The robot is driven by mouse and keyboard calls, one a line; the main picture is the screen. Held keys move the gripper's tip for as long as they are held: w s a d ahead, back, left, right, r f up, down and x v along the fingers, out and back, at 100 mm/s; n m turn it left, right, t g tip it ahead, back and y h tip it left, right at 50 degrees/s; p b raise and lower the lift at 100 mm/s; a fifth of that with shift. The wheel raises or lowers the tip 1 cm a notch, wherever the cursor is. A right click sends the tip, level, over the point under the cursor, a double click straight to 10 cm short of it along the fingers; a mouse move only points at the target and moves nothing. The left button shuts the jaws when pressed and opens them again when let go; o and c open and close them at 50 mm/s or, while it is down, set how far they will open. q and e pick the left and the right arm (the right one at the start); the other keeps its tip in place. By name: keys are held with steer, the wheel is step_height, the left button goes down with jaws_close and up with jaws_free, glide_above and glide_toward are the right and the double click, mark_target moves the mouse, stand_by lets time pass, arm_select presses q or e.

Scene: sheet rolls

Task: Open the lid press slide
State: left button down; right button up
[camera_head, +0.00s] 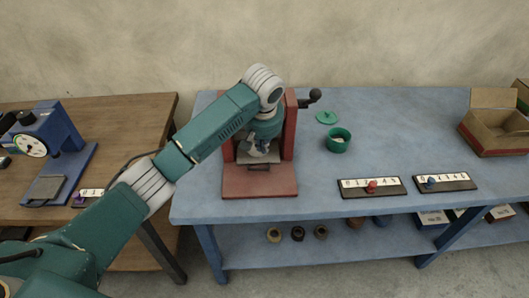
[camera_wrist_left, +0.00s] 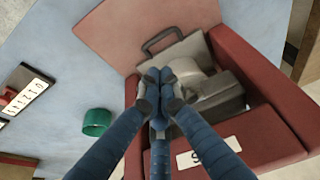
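The red lid press (camera_head: 290,130) stands on the blue table, with a black lever knob at its upper right and a flat red base plate (camera_head: 260,183) in front. The press's red frame also fills the right of the left wrist view (camera_wrist_left: 265,85). The slide's dark loop handle (camera_head: 258,167) sits low at the press opening; it shows in the left wrist view (camera_wrist_left: 160,42) just beyond the fingertips. My left gripper (camera_head: 259,150) is in front of the press opening, pointing down. Its fingertips (camera_wrist_left: 165,85) are together, with nothing visible between them. My right gripper is not seen.
A green jar (camera_head: 338,140) and a green lid (camera_head: 327,117) stand right of the press. Two numbered boards (camera_head: 372,195) (camera_head: 446,190) lie near the front edge. A cardboard box (camera_head: 494,140) is at the far right. A blue gauge device (camera_head: 60,130) stands on the wooden table.

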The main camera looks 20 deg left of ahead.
arm_select(q)
steer(key=p+x, duration=0.1)
steer(key=x, duration=0.7)
steer(key=shift+a+f, duration=0.1)
steer(key=shift+f, duration=0.65)
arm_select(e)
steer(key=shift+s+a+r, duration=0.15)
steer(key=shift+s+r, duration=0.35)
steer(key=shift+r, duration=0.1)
arm_select(q)
steer(key=shift+w, duration=0.1)
